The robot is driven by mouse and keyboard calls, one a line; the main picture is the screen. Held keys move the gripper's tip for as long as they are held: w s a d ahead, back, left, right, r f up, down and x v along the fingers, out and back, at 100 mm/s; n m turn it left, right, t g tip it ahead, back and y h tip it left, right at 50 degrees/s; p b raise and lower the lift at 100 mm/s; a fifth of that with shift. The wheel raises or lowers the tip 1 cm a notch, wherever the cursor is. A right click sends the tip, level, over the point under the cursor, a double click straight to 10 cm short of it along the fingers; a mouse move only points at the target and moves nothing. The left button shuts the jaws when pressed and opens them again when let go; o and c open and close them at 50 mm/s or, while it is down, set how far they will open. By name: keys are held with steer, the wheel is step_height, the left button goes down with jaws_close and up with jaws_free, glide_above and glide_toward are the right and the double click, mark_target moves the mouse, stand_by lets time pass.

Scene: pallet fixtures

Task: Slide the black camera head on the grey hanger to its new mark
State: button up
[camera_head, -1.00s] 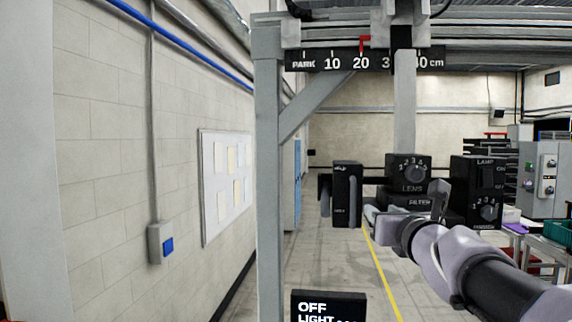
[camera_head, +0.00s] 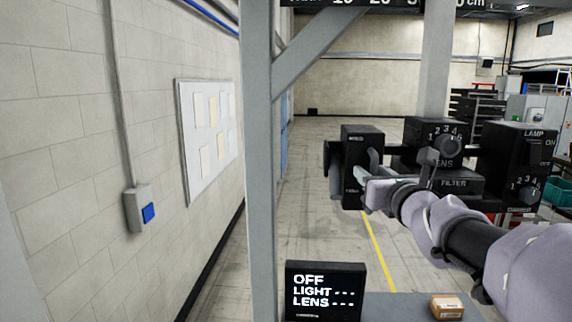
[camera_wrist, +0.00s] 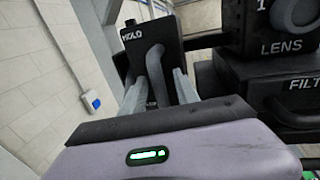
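The black camera head (camera_head: 432,135) hangs from the grey hanger (camera_head: 434,65). It has a numbered LENS knob, a FILTER block and a LAMP box (camera_head: 515,160) on the right. On its left is a black box (camera_head: 352,140) with an upright grey handle. The box (camera_wrist: 150,50) and its handle (camera_wrist: 154,65) also show in the wrist view. My gripper (camera_head: 362,180) is at this handle. In the wrist view my gripper's fingers (camera_wrist: 159,92) stand on either side of the handle, apart, with gaps visible. The scale above is mostly cut off by the top edge.
A black display (camera_head: 325,290) below reads OFF, LIGHT and LENS with dashes. A small box (camera_head: 447,306) lies on a grey surface near the bottom. A grey upright post (camera_head: 262,160) with a diagonal brace stands to the left of the camera head.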

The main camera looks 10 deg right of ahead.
steer(key=shift+s+r, duration=0.1)
steer(key=shift+s, duration=0.3)
steer(key=shift+w, duration=0.1)
jaws_close()
stand_by(0.9)
